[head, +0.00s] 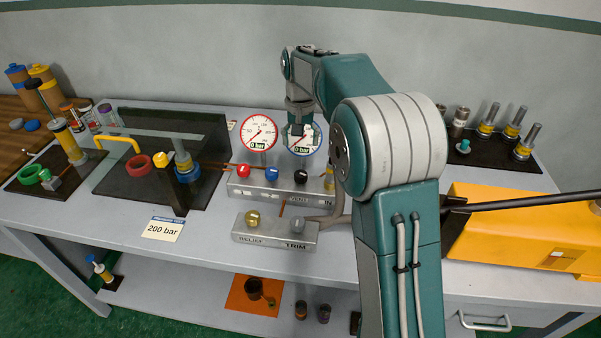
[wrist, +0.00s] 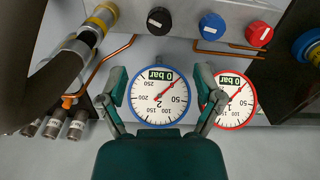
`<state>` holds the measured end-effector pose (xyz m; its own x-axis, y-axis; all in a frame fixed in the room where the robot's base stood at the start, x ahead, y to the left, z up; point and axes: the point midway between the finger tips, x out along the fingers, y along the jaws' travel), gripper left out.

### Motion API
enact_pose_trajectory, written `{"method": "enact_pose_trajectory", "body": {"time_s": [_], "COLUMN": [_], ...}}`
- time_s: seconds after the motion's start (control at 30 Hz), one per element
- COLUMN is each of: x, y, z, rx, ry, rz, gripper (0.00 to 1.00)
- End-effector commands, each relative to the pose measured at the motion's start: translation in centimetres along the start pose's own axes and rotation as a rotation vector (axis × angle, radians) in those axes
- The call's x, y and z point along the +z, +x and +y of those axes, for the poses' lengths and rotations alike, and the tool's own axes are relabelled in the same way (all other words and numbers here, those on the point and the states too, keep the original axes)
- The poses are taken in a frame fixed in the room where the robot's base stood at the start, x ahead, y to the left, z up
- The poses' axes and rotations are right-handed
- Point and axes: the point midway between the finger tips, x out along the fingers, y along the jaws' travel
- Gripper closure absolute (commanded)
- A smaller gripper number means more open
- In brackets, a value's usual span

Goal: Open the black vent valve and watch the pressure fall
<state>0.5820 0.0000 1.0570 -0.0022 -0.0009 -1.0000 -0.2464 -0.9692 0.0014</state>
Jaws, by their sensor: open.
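The black vent valve knob (head: 301,172) sits at the right of the row of three knobs on the grey manifold block; it also shows in the wrist view (wrist: 160,20). Two dial gauges stand behind the manifold: a red-rimmed one (head: 259,132) and a blue-rimmed one (head: 302,136), both reading 0 bar. In the wrist view the blue-rimmed gauge (wrist: 160,98) lies between my fingers and the red-rimmed one (wrist: 234,100) is beside the right finger. In the head view my wrist partly covers the blue-rimmed gauge.
A blue knob (head: 272,174) and a red knob (head: 243,171) sit beside the black one. A lower block (head: 275,236) carries brass and grey knobs. A card (head: 162,229) reads 200 bar. A yellow pump box (head: 520,230) with a black lever fills the right side.

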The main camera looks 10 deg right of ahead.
Motion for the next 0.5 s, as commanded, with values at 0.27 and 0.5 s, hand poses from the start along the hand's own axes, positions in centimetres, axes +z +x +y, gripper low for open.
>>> {"method": "enact_pose_trajectory", "body": {"time_s": [0.27,0.5], "x": [0.0,0.0], "y": [0.2,1.6], "z": [0.0,0.0], "rx": [-0.001,0.001], "ry": [0.279,0.311], "rz": [0.001,-0.003], "gripper": [0.16,0.16]}}
